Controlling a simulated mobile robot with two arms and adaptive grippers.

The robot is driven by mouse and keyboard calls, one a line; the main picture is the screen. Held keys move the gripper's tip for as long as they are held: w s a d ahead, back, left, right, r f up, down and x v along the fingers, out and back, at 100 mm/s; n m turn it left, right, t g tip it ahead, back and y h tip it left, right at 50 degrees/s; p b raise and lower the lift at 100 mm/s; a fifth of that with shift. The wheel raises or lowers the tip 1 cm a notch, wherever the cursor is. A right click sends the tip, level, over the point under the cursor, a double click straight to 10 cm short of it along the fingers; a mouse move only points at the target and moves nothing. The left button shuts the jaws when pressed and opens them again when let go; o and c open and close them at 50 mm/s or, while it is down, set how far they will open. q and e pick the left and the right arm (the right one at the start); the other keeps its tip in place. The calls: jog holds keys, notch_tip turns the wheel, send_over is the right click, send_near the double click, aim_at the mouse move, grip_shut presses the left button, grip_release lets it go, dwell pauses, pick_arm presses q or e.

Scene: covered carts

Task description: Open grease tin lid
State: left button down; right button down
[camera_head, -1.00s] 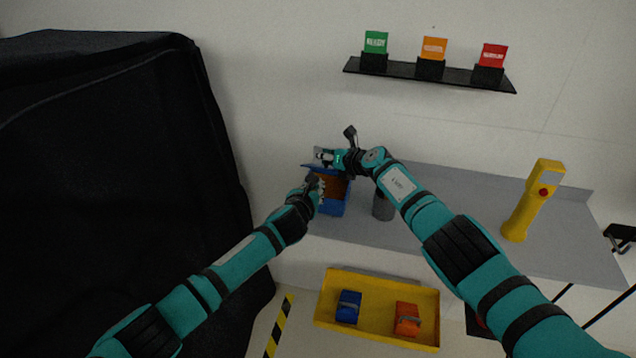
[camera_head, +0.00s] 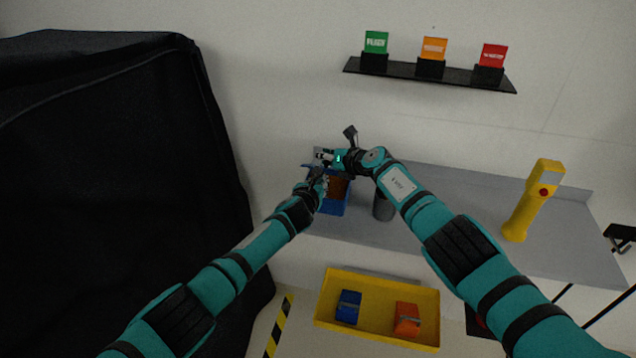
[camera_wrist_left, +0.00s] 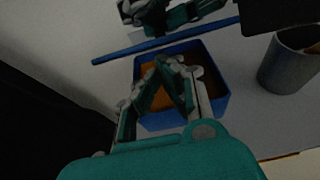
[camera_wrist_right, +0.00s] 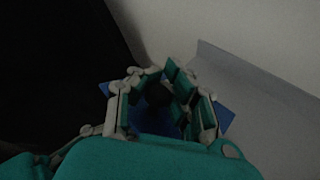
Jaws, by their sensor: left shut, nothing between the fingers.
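The blue grease tin (camera_head: 331,208) stands near the left end of the grey shelf, its top uncovered and brown contents visible. Its blue lid stands raised along the back edge and shows as a thin bar in the left wrist view (camera_wrist_left: 125,51). My left gripper (camera_head: 322,174) is shut and empty, over the tin's opening just in front of the lid; it also shows in the left wrist view (camera_wrist_left: 170,62). My right gripper (camera_head: 322,156) is behind and above the lid. Its fingertips (camera_wrist_right: 161,70) are close together; whether they touch the lid is unclear.
A grey cylindrical cup (camera_head: 382,207) stands right of the tin. A yellow device with a red button (camera_head: 532,200) stands farther right on the grey shelf (camera_head: 460,215). A yellow tray (camera_head: 375,338) holds blue and orange items below. A black-covered cart (camera_head: 110,200) fills the left.

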pick_arm(q)
jog(key=shift+w+r, duration=0.5)
jog(key=shift+r, duration=0.4)
pick_arm(e)
jog(key=shift+w+d, duration=0.1)
jog(key=shift+d, duration=0.25)
pick_arm(q)
jog(key=shift+d, duration=0.1)
pick_arm(e)
jog(key=c, duration=1.9)
grip_release()
pick_arm(q)
jog(key=shift+s+d+r, duration=0.25)
jog(key=shift+s+d, duration=0.1)
jog(key=shift+d, duration=0.05)
pick_arm(e)
jog(key=o, duration=0.7)
jog(key=shift+s+d+r, duration=0.1)
jog(key=shift+s+d, duration=0.1)
jog(key=shift+s, duration=0.2)
jog(key=shift+a, duration=0.1)
